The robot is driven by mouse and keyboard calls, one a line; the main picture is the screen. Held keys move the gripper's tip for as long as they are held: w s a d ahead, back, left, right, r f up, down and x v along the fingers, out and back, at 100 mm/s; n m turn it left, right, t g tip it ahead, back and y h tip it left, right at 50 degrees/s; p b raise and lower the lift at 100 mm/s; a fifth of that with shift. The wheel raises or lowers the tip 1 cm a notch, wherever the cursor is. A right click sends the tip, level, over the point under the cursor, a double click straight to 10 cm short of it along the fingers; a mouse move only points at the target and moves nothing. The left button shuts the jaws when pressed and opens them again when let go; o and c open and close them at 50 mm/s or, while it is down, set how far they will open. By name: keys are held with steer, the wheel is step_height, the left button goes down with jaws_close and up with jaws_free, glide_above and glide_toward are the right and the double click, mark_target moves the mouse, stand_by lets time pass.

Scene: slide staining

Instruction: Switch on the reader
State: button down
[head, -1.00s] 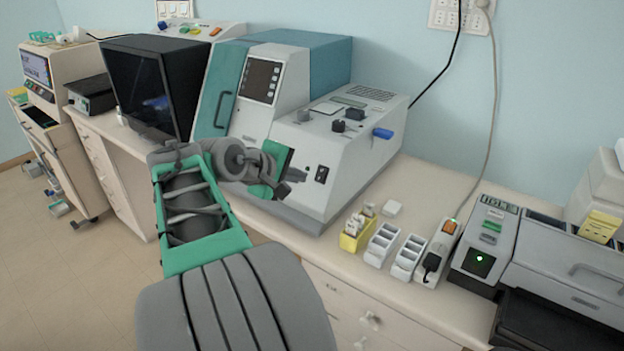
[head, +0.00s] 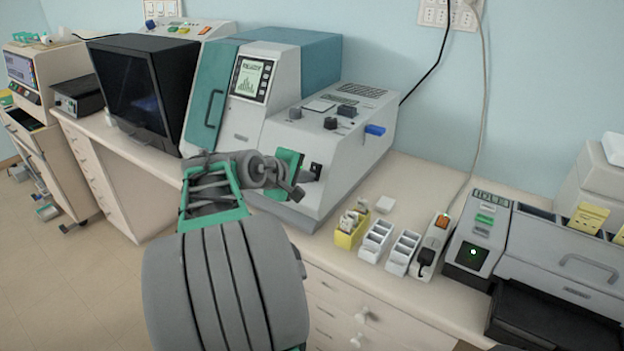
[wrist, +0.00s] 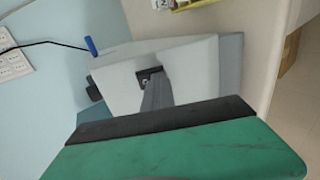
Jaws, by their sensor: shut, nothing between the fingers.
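The reader (head: 275,95) is a white machine with a teal door and top, and a lower white section (head: 345,135) on its right. Its screen (head: 250,77) is lit and shows text and a bar-like graph. A small black rocker switch (head: 316,170) is on the front face of the lower section. My gripper (head: 304,178) is shut and empty, its tips close to the switch. In the wrist view the grey fingers (wrist: 156,90) point at the switch (wrist: 149,76) and overlap its lower edge. I cannot tell whether they touch it.
A black-fronted box (head: 135,90) stands left. A blue lever (head: 375,130) sticks out from the reader's side.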

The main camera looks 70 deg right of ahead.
steer(key=shift+r+p, duration=0.55)
steer(key=shift+p, duration=0.1)
steer(key=shift+r, duration=0.2)
steer(key=a+f+v, duration=0.1)
steer(key=f+v, duration=0.1)
steer(key=v, duration=1.1)
steer(key=shift+w+a+p, duration=0.2)
steer(key=shift+a+p, duration=0.25)
steer(key=shift+a, duration=0.1)
